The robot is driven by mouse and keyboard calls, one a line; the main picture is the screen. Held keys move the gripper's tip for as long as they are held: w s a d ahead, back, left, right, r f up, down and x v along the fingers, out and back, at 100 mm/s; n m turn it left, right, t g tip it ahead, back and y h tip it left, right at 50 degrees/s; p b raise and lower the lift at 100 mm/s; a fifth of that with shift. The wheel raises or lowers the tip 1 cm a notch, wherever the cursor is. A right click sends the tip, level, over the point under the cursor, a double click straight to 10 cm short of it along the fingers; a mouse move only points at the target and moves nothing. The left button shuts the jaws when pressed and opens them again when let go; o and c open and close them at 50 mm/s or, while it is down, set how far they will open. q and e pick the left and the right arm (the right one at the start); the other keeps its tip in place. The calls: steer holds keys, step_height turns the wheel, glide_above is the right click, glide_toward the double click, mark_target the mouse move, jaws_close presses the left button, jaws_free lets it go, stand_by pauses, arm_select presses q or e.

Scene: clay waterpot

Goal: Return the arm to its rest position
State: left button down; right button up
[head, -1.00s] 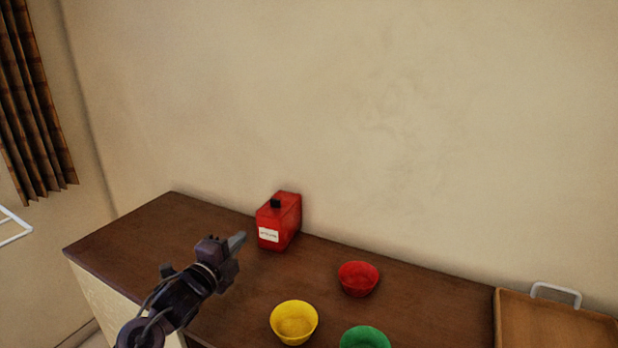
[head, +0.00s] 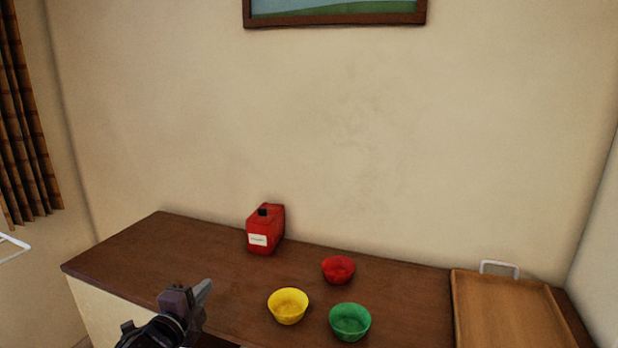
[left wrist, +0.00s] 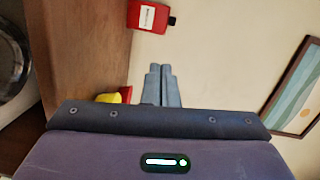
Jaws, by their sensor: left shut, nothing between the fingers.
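My left gripper (head: 205,290) is at the lower left of the head view, in front of the brown counter (head: 200,252) and left of the yellow bowl. Its fingers are shut with nothing between them. They also show shut in the left wrist view (left wrist: 164,70). A red canister (head: 265,230) with a black cap stands at the back of the counter, apart from the gripper. It also shows at the top of the left wrist view (left wrist: 148,17). My right gripper is not in view.
A yellow bowl (head: 288,307), a red bowl (head: 339,270) and a green bowl (head: 350,322) sit on the counter. A wooden tray (head: 510,310) with a white handle lies at the right. A framed picture (head: 335,20) hangs on the wall. The counter's left part is clear.

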arm_select(q)
steer(key=s+d+f+n+g+y, duration=0.3)
steer(key=s+f+n+g, duration=0.3)
steer(key=s+f+n, duration=0.5)
steer(key=s+f+n+g, duration=0.3)
steer(key=s+g, duration=0.1)
steer(key=s, duration=0.6)
steer(key=s+f+n+g, duration=0.2)
steer(key=s+n+g, duration=0.1)
steer(key=s, duration=0.6)
step_height(320, 180, down, 29)
steer(key=s+g+p, duration=0.1)
steer(key=s+g, duration=0.1)
steer(key=s, duration=0.1)
steer(key=s+a+f, duration=0.1)
steer(key=s+f, duration=0.7)
steer(key=s, duration=0.1)
steer(key=s+a+f+p, duration=0.1)
steer(key=s+a+f, duration=0.1)
steer(key=s+f, duration=0.7)
steer(key=shift+s+a+f+g+y, duration=0.25)
steer(key=shift+s+g+y, duration=0.15)
steer(key=shift+s, duration=0.35)
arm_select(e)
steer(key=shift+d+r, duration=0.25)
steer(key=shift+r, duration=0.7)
